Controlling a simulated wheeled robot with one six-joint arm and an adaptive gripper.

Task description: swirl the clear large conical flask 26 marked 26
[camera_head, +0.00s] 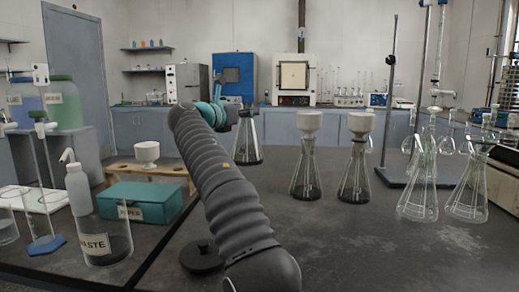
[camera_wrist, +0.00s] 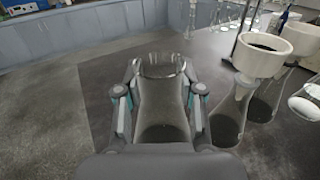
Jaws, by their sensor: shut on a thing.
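A clear conical flask (camera_wrist: 160,118) stands between the two fingers of my gripper (camera_wrist: 159,92) in the wrist view, with a finger against each side. My gripper is shut on it. The flask's round open mouth faces the camera, and its floor looks dark. In the head view the flask (camera_head: 246,143) is beyond my arm, near the far edge of the dark bench, and looks upright.
Two flasks with white funnels (camera_head: 305,170) (camera_head: 356,172) stand to the right. Clear flasks (camera_head: 418,190) and a stand (camera_head: 392,110) are farther right. A teal box (camera_head: 140,200) and a waste beaker (camera_head: 108,240) are at left. The front middle of the bench (camera_head: 345,245) is clear.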

